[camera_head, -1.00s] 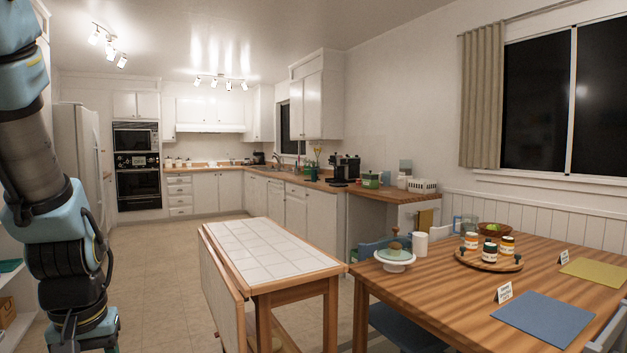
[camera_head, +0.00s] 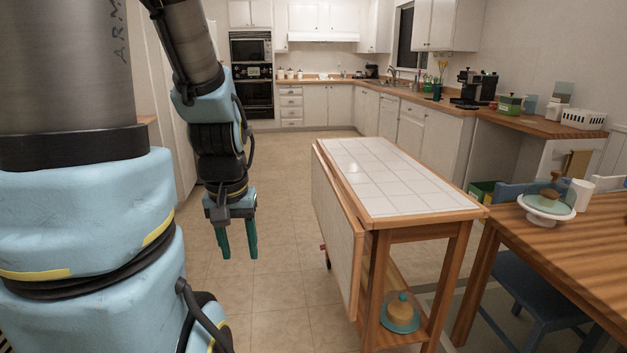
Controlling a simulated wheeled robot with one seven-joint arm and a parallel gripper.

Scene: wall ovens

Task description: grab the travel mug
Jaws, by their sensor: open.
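My gripper (camera_head: 237,245) hangs open and empty, its two teal fingers pointing down over the tiled floor, left of the tile-topped cart. I cannot pick out a travel mug for sure. A plain white cylinder (camera_head: 578,195), which may be a cup, stands on the wooden dining table (camera_head: 540,260) at the right, behind a cake stand. My gripper is far to the left of it, with the cart between them. Small items on the far counter are too small to tell apart.
The tile-topped cart (camera_head: 385,175) stands in the middle, with a domed dish (camera_head: 400,312) on its lower shelf. The cake stand (camera_head: 547,207) is near the table's edge. A blue chair (camera_head: 530,295) is at the table. The floor (camera_head: 285,225) left of the cart is clear.

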